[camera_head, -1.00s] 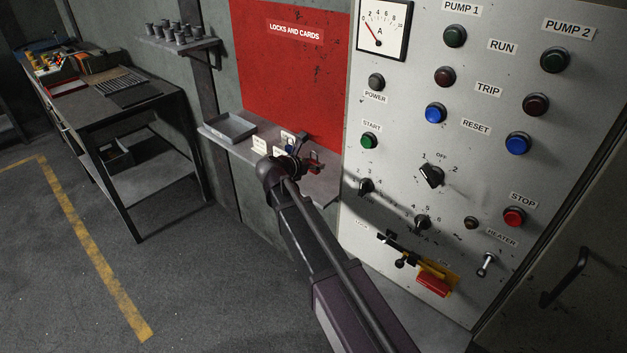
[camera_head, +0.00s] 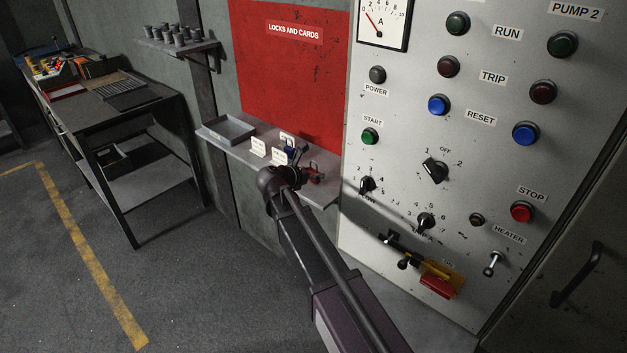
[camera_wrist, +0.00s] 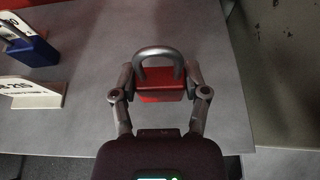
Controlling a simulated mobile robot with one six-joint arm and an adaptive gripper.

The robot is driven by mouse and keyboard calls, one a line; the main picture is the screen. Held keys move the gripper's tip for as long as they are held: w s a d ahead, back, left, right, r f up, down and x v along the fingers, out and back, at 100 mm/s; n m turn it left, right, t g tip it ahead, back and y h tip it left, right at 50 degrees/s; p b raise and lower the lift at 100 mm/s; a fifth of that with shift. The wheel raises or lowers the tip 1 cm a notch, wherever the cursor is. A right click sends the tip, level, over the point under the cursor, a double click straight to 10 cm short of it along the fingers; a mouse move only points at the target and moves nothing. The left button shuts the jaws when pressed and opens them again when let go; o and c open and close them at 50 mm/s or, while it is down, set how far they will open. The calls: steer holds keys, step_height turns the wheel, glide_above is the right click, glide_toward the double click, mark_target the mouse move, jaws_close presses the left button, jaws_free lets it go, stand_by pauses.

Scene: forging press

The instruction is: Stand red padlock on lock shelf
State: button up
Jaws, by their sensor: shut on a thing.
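The red padlock (camera_wrist: 160,92) with a grey shackle is upright between the fingers of my gripper (camera_wrist: 160,84) in the wrist view. My gripper is shut on its red body. In the head view the red padlock (camera_head: 316,176) shows just right of my gripper (camera_head: 300,176), at the right part of the lock shelf (camera_head: 325,191). The grey shelf top (camera_wrist: 95,115) lies beneath it in the wrist view. I cannot tell whether the padlock's base touches the shelf; my gripper hides its lower part.
A blue padlock (camera_wrist: 35,50) and white cards (camera_wrist: 35,94) stand left of my gripper on the shelf. A grey tray (camera_head: 229,130) sits at the shelf's left end. The control cabinet (camera_head: 400,130) rises close on the right. Shelf room around the red padlock is clear.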

steer(key=shift+f+b, duration=0.3)
steer(key=shift+f, duration=0.2)
steer(key=o, duration=1.2)
steer(key=shift+r, duration=0.2)
steer(key=shift+s+a+r+p, duration=0.1)
steer(key=shift+s+p, duration=0.05)
steer(key=shift+p, duration=0.15)
steer(key=p+v, duration=0.4)
steer(key=v, duration=0.7)
steer(key=shift+s+a, duration=0.2)
steer(key=shift+s, duration=0.05)
